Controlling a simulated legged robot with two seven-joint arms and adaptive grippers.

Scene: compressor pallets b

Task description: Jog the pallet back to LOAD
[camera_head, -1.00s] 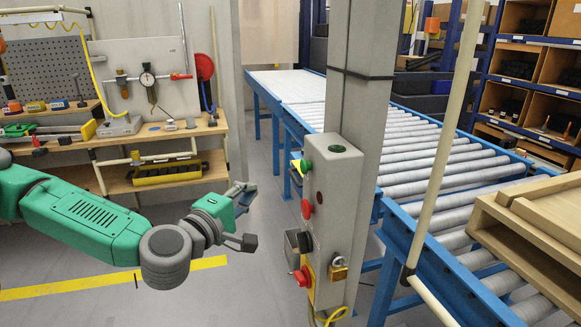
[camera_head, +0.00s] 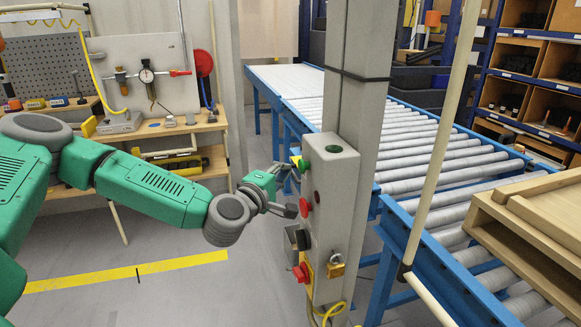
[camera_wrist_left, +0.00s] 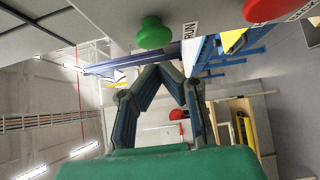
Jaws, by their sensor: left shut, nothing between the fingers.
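The wooden pallet (camera_head: 530,218) sits on the roller conveyor (camera_head: 400,180) at the right edge of the head view, partly cut off. A grey control box (camera_head: 335,220) on a post carries a green button (camera_head: 304,166), a red button (camera_head: 306,207), a dark switch (camera_head: 302,240) and a lower red button (camera_head: 301,273). My left gripper (camera_head: 290,190) is shut and empty, just left of the box near the upper buttons. In the left wrist view, its fingertips (camera_wrist_left: 172,70) meet below the green button (camera_wrist_left: 154,34), apart from it in the picture. My right gripper is out of view.
A padlock (camera_head: 336,268) hangs on the box's lower face. A pale pole (camera_head: 440,150) stands before the conveyor. A workbench with tools (camera_head: 150,125) is at the back left. Shelves (camera_head: 530,75) stand at the back right. The floor left of the box is clear.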

